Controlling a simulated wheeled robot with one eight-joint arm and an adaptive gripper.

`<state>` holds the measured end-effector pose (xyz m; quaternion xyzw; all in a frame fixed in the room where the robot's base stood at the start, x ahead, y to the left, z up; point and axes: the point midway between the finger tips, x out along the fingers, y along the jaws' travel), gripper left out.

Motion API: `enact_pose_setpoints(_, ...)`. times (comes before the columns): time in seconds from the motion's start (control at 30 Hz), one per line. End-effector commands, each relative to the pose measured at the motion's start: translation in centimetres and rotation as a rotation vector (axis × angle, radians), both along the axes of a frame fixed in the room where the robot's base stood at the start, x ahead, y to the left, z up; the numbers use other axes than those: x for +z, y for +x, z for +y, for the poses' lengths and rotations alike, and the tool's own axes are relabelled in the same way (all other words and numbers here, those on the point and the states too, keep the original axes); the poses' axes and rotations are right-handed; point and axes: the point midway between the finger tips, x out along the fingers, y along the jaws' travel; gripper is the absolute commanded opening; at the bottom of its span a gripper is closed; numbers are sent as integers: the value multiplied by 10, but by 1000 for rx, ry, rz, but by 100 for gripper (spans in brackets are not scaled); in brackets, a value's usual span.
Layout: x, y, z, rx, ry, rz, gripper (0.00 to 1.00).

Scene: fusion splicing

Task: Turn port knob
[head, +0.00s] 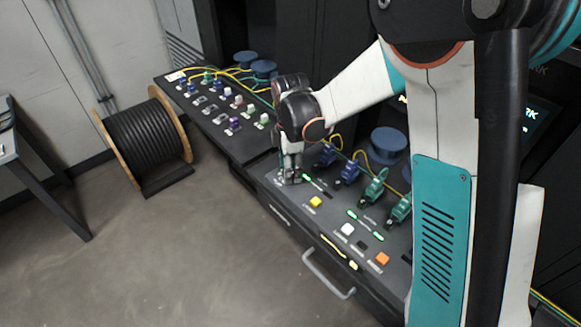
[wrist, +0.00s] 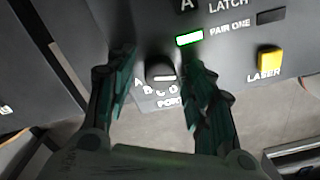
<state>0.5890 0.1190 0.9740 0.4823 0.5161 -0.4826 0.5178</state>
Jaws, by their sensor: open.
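The port knob (wrist: 160,73) is a dark round knob with a light mark, on the console face in the wrist view. Letters A, B, C and D and the word PORT are printed beside it. My gripper (wrist: 158,88) is open, with one finger on each side of the knob. I cannot tell whether either finger touches it. In the head view my gripper (head: 290,174) is low over the near left corner of the console (head: 292,203), and the knob cannot be made out there.
A yellow LASER button (wrist: 269,60) and a lit green PAIR ONE lamp (wrist: 189,38) sit right of the knob. Blue and green connectors (head: 348,172) with yellow cables line the back. A cable reel (head: 145,140) stands on the floor at left.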

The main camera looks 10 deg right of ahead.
Motion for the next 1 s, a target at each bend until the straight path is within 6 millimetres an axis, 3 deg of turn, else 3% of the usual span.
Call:
enact_pose_setpoints(0.17, 0, 0, 0, 0, 0, 0, 46)
enact_pose_setpoints(0.3, 0, 0, 0, 0, 0, 0, 15)
enact_pose_setpoints(0.37, 0, 0, 0, 0, 0, 0, 4)
enact_pose_setpoints(0.73, 0, 0, 0, -35, 1, 0, 4)
enact_pose_setpoints(1.0, 0, 0, 0, -192, 2, 2, 4)
